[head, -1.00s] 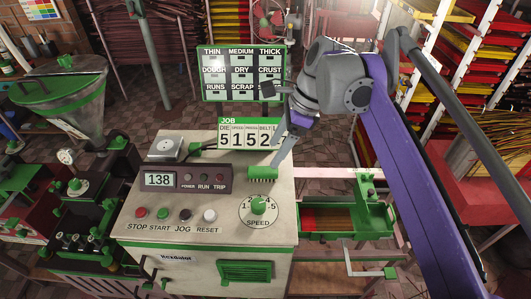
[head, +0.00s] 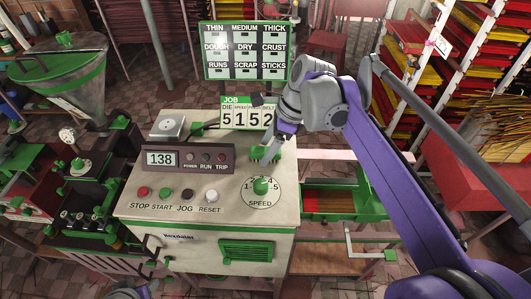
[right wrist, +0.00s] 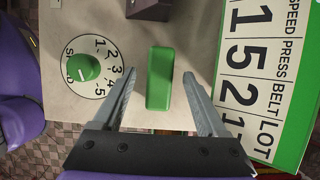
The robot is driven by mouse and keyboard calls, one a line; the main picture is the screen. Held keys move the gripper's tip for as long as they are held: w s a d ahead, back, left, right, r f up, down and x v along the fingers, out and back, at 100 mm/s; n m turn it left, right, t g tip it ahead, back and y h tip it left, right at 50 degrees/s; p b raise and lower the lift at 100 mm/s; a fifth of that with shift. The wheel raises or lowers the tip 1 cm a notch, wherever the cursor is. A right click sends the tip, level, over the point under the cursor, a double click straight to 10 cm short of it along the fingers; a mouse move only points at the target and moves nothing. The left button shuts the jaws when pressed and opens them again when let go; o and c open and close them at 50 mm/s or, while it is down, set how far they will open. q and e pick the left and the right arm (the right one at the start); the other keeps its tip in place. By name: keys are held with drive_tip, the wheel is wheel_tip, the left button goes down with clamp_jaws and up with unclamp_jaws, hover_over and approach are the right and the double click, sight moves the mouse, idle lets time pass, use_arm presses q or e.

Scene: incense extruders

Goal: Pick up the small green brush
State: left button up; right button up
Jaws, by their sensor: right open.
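The small green brush (head: 263,153) lies on the pale top of the control console, above the speed dial and right of the 138 display. In the right wrist view its plain green back (right wrist: 159,79) shows between my two fingers, with a gap on each side. My right gripper (head: 271,150) is open and points down over the brush, partly covering it in the head view. It also shows in the right wrist view (right wrist: 159,82) and holds nothing. A bit of my left arm shows at the bottom edge of the head view, but its gripper does not.
The speed dial (head: 261,191) and the JOB number sign (head: 247,115) stand close on either side of the brush. The display box (head: 188,157) is to its left. A green tray (head: 345,203) is right of the console (head: 150,205).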

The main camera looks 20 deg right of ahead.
sight(266, 150)
drive_tip(key=shift+w+a+f, duration=0.1)
drive_tip(key=shift+a+f, duration=0.1)
drive_tip(key=shift+f, duration=0.35)
clamp_jaws()
wheel_tip(266, 150, up, 10)
drive_tip(key=shift+r, duration=0.1)
idle(0.5)
drive_tip(key=c, duration=0.7)
unclamp_jaws()
clamp_jaws()
